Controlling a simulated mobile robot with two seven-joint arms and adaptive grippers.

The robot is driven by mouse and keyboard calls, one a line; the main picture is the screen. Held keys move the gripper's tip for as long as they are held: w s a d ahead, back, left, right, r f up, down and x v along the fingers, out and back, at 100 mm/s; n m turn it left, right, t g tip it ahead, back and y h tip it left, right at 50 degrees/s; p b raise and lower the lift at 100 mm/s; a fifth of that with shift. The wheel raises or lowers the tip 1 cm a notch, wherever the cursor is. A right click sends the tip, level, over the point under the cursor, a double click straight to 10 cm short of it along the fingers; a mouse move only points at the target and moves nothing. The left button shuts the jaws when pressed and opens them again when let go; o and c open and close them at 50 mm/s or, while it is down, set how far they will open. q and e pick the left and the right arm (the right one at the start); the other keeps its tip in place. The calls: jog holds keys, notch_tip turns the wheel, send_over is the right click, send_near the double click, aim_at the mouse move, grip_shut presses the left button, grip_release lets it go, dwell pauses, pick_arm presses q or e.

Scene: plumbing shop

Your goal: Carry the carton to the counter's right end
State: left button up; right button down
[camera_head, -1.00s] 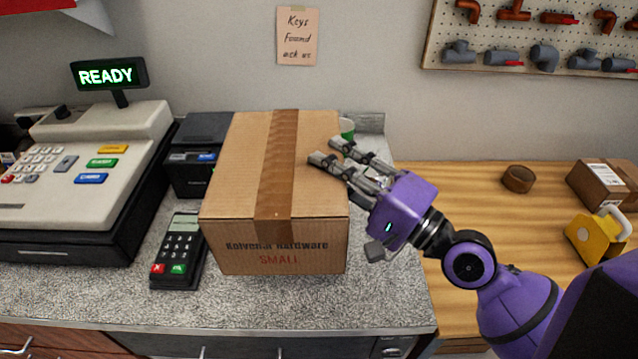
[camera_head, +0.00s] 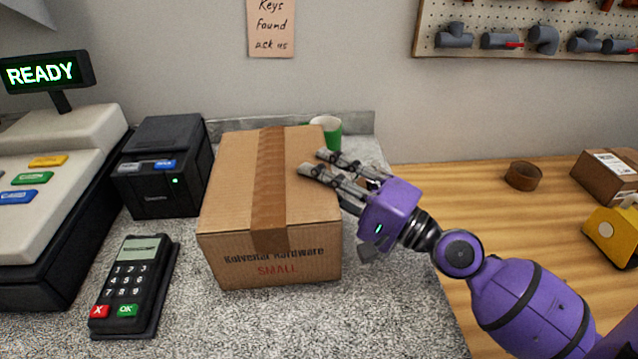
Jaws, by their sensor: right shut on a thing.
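The brown cardboard carton (camera_head: 232,190), marked "SMALL" on its front, is upright at the right part of the grey speckled counter (camera_head: 394,322). I cannot tell whether its base touches the counter. A strip of darker tape runs over its top. My purple right gripper (camera_head: 313,164) comes in from the right, with its grey fingers across the carton's top right edge, shut on the carton. The far side of its grip is hidden. My left gripper is out of view.
Left of the carton are a black printer (camera_head: 160,190), a card reader (camera_head: 133,285) and a cash register (camera_head: 60,155). A green and white cup (camera_head: 327,131) stands behind the carton. Beyond the counter's right edge, a wooden surface (camera_head: 435,190) holds a tape roll (camera_head: 523,176) and a small box (camera_head: 606,178).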

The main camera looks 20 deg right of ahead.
jog(key=shift+s+f, duration=0.1)
jog(key=shift+f, duration=0.15)
jog(key=c, duration=1.7)
grip_release()
jog(key=shift+f, duration=0.1)
jog(key=shift+c, duration=0.2)
jog(key=o, duration=0.4)
jog(key=shift+a, duration=0.1)
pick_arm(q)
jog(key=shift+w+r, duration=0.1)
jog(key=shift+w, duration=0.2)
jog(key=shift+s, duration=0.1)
